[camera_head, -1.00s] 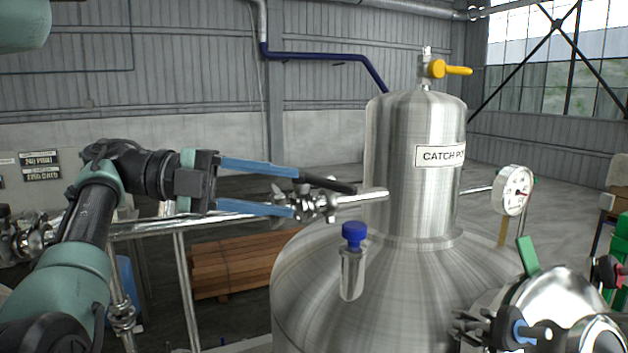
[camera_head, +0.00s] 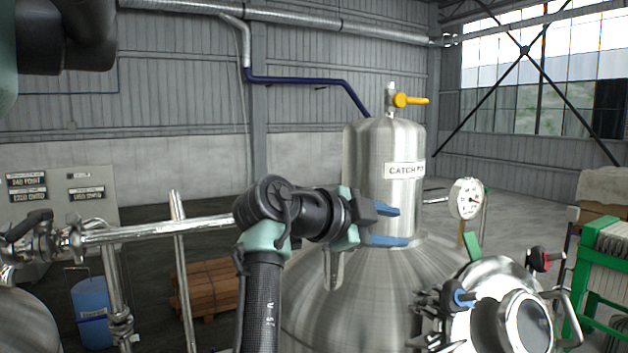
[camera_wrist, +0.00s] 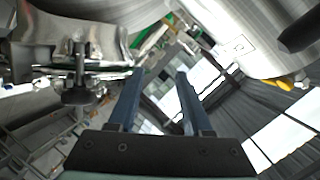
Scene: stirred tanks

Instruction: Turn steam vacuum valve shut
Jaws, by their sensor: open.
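My gripper (camera_head: 400,226) is open and empty, in front of the steel vessel labelled CATCH POT (camera_head: 380,165). Its two blue fingers also show in the wrist view (camera_wrist: 160,77), with nothing between them. No label names the steam vacuum valve, so I cannot tell which one it is. A black-handled valve (camera_head: 30,225) sits on the pipe at far left. A yellow-handled valve (camera_head: 405,100) tops the catch pot. The pipe joint left of the catch pot is hidden behind my arm. In the wrist view a dark handle (camera_wrist: 300,30) shows at the upper right.
A pressure gauge (camera_head: 467,199) and a green lever (camera_head: 473,246) stand right of the catch pot. A round steel hatch (camera_head: 500,280) with blue and red (camera_head: 545,259) handles is at lower right. A steel pipe (camera_head: 160,230) runs along the left.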

